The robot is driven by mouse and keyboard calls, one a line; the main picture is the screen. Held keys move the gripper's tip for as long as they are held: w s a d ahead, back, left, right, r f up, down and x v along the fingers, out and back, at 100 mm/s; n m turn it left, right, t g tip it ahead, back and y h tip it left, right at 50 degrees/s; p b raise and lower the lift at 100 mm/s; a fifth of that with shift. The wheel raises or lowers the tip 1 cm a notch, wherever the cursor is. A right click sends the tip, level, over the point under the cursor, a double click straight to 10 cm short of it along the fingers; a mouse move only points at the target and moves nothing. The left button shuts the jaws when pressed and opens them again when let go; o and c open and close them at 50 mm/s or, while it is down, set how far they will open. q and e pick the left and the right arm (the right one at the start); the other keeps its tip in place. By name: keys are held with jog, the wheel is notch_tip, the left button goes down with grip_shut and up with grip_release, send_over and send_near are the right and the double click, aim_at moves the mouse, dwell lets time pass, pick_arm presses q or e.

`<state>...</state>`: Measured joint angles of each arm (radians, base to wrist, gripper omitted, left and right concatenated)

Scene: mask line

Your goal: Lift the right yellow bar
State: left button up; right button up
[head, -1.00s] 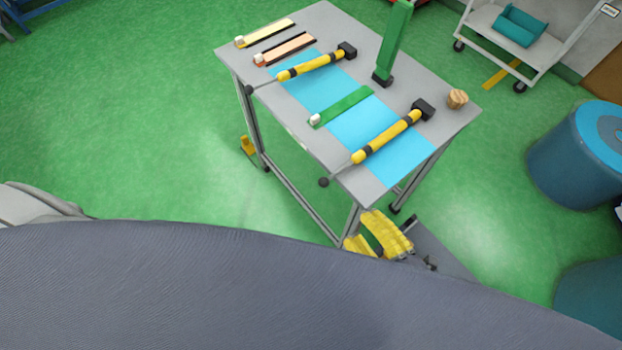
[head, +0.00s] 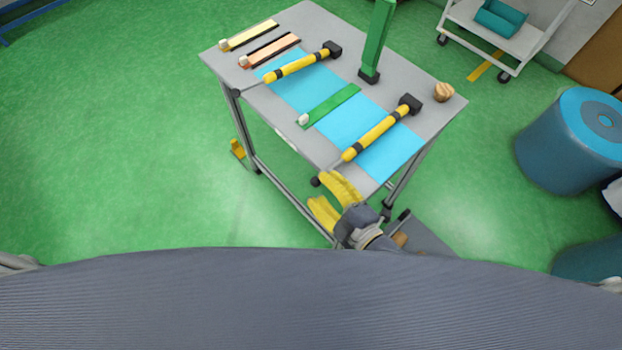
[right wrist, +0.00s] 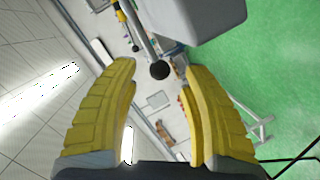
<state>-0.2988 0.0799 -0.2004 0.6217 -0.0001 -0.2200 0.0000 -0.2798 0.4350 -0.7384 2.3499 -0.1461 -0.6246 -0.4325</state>
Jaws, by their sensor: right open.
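The right yellow bar (head: 376,133) lies across the light blue strip, with a black block at its far end and a thin rod with a black ball at its near end, past the table edge. In the right wrist view its ball end (right wrist: 160,70) appears between the fingertips, with the rod behind it. My right gripper (head: 322,188) has yellow fingers spread apart at the near table edge, around or just short of the ball; contact is not clear. My left gripper does not show.
A similar left yellow bar (head: 297,67) lies on the grey table (head: 425,90). A green flat bar (head: 332,104) lies between them. A green upright post (head: 378,40) and a wooden knob (head: 444,91) stand farther back. Blue barrels (head: 570,150) are at right.

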aim_at(316, 183)
jog(key=shift+x, duration=1.55)
grip_shut()
jog(key=shift+f, duration=0.1)
jog(key=shift+s, duration=0.1)
